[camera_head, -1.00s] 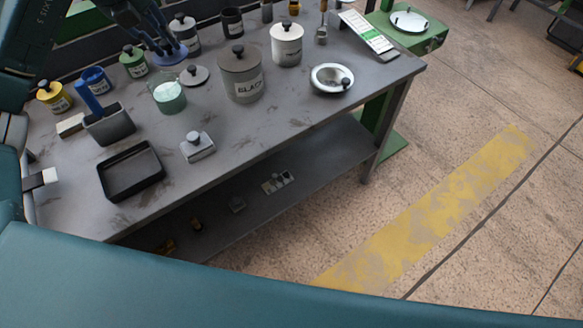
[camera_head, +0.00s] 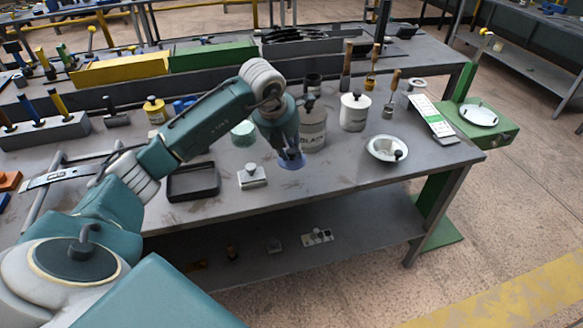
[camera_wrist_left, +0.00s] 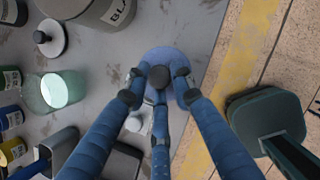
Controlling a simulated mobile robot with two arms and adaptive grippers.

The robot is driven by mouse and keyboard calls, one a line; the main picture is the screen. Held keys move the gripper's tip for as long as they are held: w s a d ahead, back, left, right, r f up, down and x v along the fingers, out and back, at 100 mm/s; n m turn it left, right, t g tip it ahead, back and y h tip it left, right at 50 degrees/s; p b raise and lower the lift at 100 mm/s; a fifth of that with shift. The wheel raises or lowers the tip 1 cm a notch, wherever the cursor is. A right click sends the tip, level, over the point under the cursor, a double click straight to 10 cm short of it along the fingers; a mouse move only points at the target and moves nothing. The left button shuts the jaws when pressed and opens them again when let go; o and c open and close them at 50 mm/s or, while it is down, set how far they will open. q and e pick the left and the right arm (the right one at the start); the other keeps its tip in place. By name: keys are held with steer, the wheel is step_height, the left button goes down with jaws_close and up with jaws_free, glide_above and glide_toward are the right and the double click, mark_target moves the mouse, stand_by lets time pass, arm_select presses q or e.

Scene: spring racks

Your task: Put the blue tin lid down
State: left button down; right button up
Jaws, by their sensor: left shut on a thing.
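The blue tin lid (camera_head: 288,163) is a flat blue disc with a dark knob. My left gripper (camera_head: 290,151) is shut on its knob and holds it level in front of the large grey tin labelled BLACK (camera_head: 312,135). In the left wrist view, the lid (camera_wrist_left: 164,57) lies between the fingers of my left gripper (camera_wrist_left: 158,78), over the front part of the bench. The gap between lid and bench top is hard to judge. The blue tin (camera_head: 184,104) shows partly behind my left arm. My right gripper is not in view.
Nearby are a small silver box with a knob (camera_head: 252,177), a black tray (camera_head: 192,182) and a white bowl (camera_head: 387,149). A loose grey lid (camera_wrist_left: 50,40) and a green glass jar (camera_wrist_left: 60,90) lie farther back.

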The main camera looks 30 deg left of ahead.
mark_target(289, 163)
arm_select(q)
step_height(289, 163, down, 3)
steer(key=shift+f, duration=0.2)
step_height(289, 163, down, 3)
steer(key=shift+f+p, duration=0.2)
steer(key=shift+p, duration=0.45)
steer(key=shift+f, duration=0.45)
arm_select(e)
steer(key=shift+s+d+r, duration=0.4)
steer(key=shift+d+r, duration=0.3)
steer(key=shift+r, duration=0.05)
arm_select(q)
steer(key=shift+f, duration=0.1)
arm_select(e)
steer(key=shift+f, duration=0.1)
arm_select(q)
steer(key=c, duration=1.5)
jaws_free()
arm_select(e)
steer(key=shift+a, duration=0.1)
